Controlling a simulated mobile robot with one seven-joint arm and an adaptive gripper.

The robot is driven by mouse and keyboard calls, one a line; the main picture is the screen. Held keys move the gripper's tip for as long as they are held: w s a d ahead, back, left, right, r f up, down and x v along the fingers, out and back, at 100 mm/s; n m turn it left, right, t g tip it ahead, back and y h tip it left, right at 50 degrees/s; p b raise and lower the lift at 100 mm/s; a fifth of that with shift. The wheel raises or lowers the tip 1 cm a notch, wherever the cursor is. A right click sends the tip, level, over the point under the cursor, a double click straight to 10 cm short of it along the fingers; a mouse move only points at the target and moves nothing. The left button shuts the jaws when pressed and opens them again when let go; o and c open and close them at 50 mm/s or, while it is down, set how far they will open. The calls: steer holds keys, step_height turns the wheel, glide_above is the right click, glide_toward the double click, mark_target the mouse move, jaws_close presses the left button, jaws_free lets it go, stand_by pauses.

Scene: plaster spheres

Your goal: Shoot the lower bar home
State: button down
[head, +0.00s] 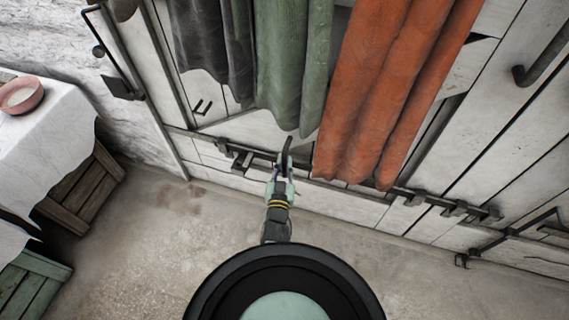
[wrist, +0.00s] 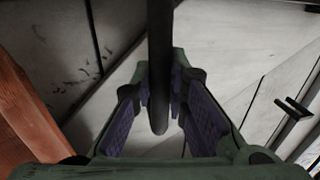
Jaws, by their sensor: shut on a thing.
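The lower bar (head: 262,152) is a dark metal bolt lying across the lower part of the white plank door in the head view. Dark brackets sit along it, and its handle (head: 287,146) is a dark rod sticking out from it. My gripper (head: 284,162) is at this handle, shut on it. In the wrist view the handle (wrist: 159,70) comes down from the top between the purple-padded fingers of my gripper (wrist: 160,112), and its rounded end shows between them.
Grey, green (head: 295,65) and orange (head: 385,90) curtains hang close above and right of my gripper. A cloth-covered table (head: 45,140) and wooden crates (head: 85,190) stand left. The floor (head: 165,245) between is clear.

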steer(key=shift+s+d, duration=0.1)
steer(key=shift+d, duration=0.35)
steer(key=c, duration=1.6)
jaws_free()
steer(key=shift+o, duration=0.2)
steer(key=shift+a, duration=0.2)
